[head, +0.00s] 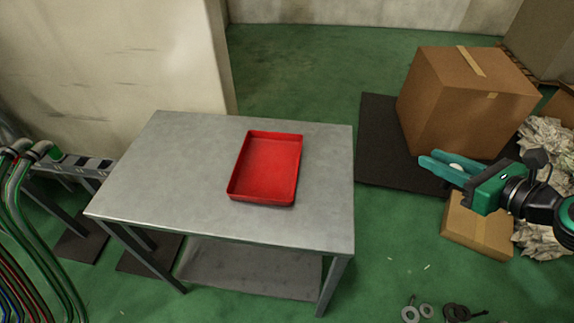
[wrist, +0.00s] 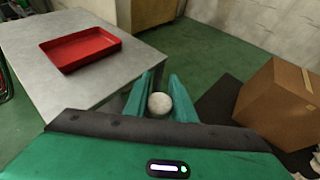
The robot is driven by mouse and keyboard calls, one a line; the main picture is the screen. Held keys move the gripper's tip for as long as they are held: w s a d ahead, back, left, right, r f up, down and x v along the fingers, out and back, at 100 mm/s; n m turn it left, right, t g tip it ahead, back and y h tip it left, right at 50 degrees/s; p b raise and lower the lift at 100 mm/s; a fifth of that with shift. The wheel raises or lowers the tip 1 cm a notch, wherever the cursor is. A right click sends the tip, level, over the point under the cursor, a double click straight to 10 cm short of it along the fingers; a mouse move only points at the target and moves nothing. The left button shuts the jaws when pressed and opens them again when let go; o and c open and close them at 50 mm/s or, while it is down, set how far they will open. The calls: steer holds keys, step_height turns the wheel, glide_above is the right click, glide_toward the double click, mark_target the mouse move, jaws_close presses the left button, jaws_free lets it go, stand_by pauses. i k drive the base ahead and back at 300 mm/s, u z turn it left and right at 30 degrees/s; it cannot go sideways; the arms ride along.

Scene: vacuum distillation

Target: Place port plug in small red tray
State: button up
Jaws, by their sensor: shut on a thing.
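The small red tray (head: 268,168) lies empty on a grey metal table, right of the tabletop's middle. It also shows in the wrist view (wrist: 80,50) at the upper left. My gripper (head: 445,166) is at the right in the head view, away from the table. It is shut on the port plug, a small whitish round piece (wrist: 160,104) held between the two green fingers. In the head view only a bit of the plug (head: 456,167) shows between the fingers.
The grey table (head: 180,165) has free surface around the tray. A large cardboard box (head: 465,100) stands on a dark mat (head: 378,140) behind my gripper. A smaller box (head: 478,228) is below it. Rings and metal parts (head: 427,311) lie on the green floor.

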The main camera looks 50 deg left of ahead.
mark_target(267, 177)
steer(key=u, duration=1.25)
steer(key=i, duration=0.5)
steer(key=k, duration=0.45)
steer(key=u, duration=0.05)
